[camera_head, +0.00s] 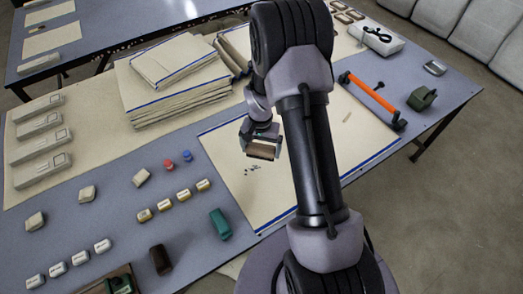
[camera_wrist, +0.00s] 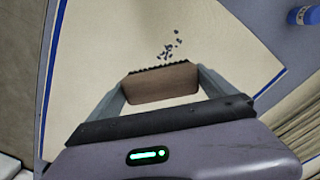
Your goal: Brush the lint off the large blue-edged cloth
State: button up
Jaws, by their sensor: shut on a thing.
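The large blue-edged cloth (camera_head: 232,194) lies flat on the table, partly hidden behind my arm; it also fills much of the wrist view (camera_wrist: 115,50). Several dark lint specks (camera_head: 252,169) lie in a small cluster on it, and they show just beyond the brush in the wrist view (camera_wrist: 171,45). My gripper (camera_head: 262,143) is shut on a brown block-shaped brush (camera_wrist: 163,84) with dark bristles along its far edge. The brush is over the cloth, close to the lint. I cannot tell whether the bristles touch the cloth.
A stack of folded cloths (camera_head: 170,80) stands at the back left. An orange-handled bar tool (camera_head: 372,98) lies at the cloth's right. A green canister (camera_head: 421,98), a green block (camera_head: 220,223) and several small labelled blocks (camera_head: 163,205) stand around on the table.

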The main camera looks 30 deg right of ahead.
jog(key=shift+r+p, duration=0.5)
jog(key=shift+r, duration=0.55)
jog(key=b, duration=0.5)
send_over(261, 164)
notch_tip(261, 164, down, 6)
jog(key=shift+f, duration=0.1)
jog(key=shift+s+f+b, duration=0.1)
jog(key=shift+f+b, duration=0.85)
jog(key=shift+f, duration=0.05)
